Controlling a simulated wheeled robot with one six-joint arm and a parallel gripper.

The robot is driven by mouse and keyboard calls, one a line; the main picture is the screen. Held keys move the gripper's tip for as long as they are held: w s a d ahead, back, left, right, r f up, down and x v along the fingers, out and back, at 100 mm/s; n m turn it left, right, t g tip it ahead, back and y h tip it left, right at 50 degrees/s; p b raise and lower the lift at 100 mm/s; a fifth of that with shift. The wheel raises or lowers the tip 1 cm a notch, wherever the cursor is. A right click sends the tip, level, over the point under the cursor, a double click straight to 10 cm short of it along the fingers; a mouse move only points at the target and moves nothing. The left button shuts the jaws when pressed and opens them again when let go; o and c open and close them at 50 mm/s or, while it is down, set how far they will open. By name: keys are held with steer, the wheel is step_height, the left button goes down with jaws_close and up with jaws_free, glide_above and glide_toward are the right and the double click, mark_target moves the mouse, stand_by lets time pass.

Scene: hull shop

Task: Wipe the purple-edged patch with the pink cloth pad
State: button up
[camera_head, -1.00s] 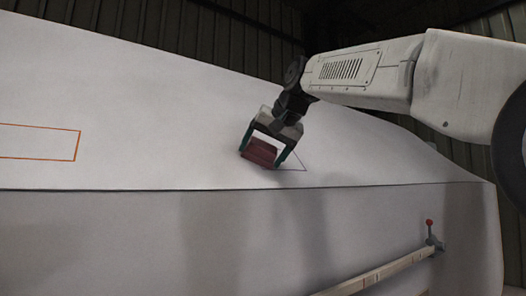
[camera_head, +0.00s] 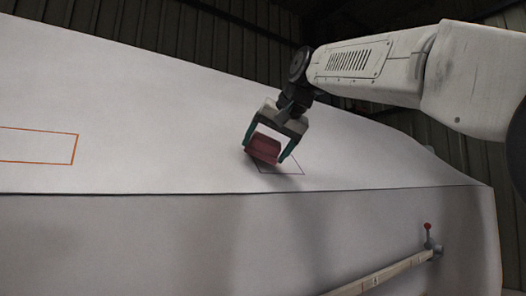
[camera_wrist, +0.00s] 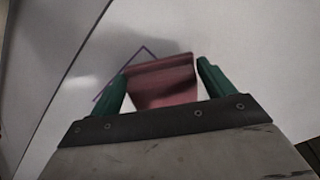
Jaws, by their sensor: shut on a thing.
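My gripper (camera_head: 266,143) is shut on the pink cloth pad (camera_head: 264,149), which looks dull dark pink here. In the wrist view the pad (camera_wrist: 162,82) sits between the two green fingers (camera_wrist: 160,85). The purple-edged patch (camera_head: 290,170) is on the pale hull surface, and its lower and right edges show in the head view. The pad and gripper cover part of it. In the wrist view a purple corner (camera_wrist: 143,48) shows beyond the pad. I cannot tell whether the pad touches the surface.
An orange-edged patch (camera_head: 75,150) lies on the same white hull panel (camera_head: 130,100) at the left. Below the panel's edge, a pale rail (camera_head: 385,273) with a red-tipped fitting (camera_head: 427,227) is at the lower right. The panel between the patches is clear.

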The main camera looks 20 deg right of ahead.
steer(key=shift+v, duration=1.55)
steer(key=shift+v, duration=2.5)
steer(key=shift+r, duration=0.1)
steer(key=shift+v, duration=1.9)
